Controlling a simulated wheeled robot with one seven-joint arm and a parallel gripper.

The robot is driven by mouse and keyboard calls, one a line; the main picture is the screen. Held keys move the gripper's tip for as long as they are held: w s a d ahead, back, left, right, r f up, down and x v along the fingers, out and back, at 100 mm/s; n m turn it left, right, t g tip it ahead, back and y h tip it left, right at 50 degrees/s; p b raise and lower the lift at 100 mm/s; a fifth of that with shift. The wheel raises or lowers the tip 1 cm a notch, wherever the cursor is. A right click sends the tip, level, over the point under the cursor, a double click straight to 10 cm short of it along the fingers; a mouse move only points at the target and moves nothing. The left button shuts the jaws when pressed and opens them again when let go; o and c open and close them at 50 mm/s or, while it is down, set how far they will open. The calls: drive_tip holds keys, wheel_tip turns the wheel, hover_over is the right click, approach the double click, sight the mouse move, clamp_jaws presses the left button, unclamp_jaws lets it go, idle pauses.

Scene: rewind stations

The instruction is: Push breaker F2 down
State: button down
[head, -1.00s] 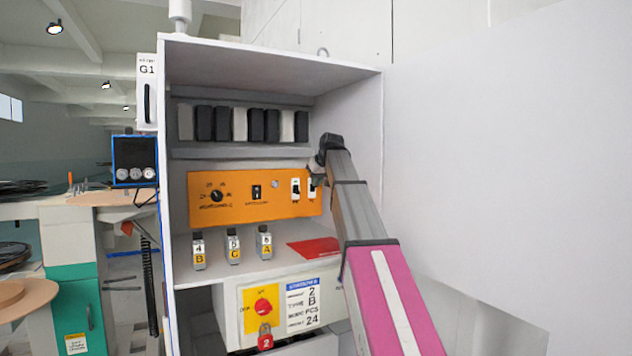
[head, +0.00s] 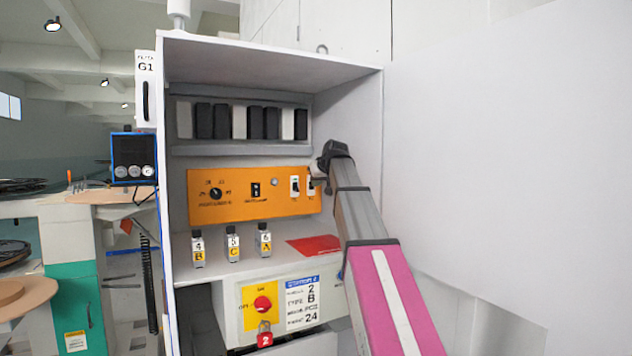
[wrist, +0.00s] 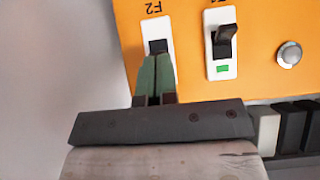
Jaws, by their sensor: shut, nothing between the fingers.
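Breaker F2 (wrist: 156,27) is a white plate with a dark toggle (wrist: 158,46) on the orange panel, seen upside down in the wrist view. In the head view F2 (head: 310,184) is at the panel's right end, partly hidden by my gripper. My gripper (wrist: 155,58) is shut and empty, with its greenish fingertips right at F2's toggle. The fingers cover part of the plate, and I cannot tell whether they touch the toggle. F2's lamp window is not visible.
A second breaker (wrist: 221,45) with a dark toggle and a lit green window sits beside F2. A round silver button (wrist: 289,54) is further along the orange panel (head: 235,206). The cabinet's right wall (head: 358,130) is close to my arm.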

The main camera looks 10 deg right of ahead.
drive_tip(key=shift+s+f+t+y, duration=0.1)
drive_tip(key=shift+f+t+y, duration=0.25)
drive_tip(key=shift+t, duration=0.45)
drive_tip(key=shift+s+f+t+y, duration=0.15)
drive_tip(key=shift+f+t, duration=0.25)
drive_tip(key=shift+t, duration=0.4)
idle(0.5)
drive_tip(key=shift+d+f, duration=0.1)
drive_tip(key=shift+f, duration=0.25)
idle(1.6)
drive_tip(key=shift+w, duration=0.1)
